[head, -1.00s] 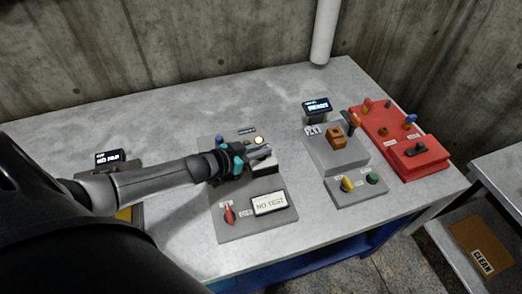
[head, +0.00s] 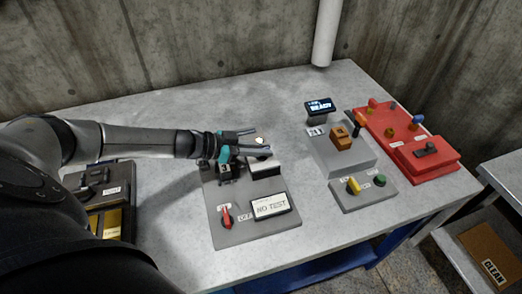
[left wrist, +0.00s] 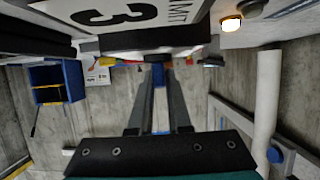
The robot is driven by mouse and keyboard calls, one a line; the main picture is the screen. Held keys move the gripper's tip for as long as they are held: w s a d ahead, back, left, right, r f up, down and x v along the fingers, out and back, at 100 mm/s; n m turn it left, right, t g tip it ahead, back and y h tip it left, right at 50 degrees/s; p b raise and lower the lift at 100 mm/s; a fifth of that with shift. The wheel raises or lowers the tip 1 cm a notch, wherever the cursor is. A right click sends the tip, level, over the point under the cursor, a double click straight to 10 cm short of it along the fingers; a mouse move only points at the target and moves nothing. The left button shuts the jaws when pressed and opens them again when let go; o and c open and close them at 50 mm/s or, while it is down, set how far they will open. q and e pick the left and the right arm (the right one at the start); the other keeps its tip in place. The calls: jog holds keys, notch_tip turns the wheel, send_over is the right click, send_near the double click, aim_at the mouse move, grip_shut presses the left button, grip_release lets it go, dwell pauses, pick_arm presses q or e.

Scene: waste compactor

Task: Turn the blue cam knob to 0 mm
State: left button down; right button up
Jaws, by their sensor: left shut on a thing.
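My left gripper (head: 265,141) reaches in from the left, low over the back of the grey control panel (head: 240,236). In the left wrist view its two long fingers (left wrist: 158,85) run close together, with a small blue piece (left wrist: 158,74) between their tips. I take this to be the blue cam knob, but its pointer and scale are not visible. In the head view the gripper covers that spot. A block with a large "3" label (left wrist: 125,14) is close beside the fingers. My right gripper is not in view.
The panel also has a red knob (head: 226,216), a "NO TEST" plate (head: 270,207) and a glowing lamp (head: 260,141). A grey console with a "READY" display (head: 320,106) and a red panel (head: 440,158) are to the right. The back of the bench is clear.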

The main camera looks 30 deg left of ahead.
pick_arm(q)
jog(key=shift+w+d+r, duration=0.1)
jog(key=shift+r, duration=0.05)
jog(key=c, duration=0.9)
grip_release()
jog(key=shift+o, duration=0.2)
jog(key=p+v, duration=0.1)
jog(key=v, duration=1.4)
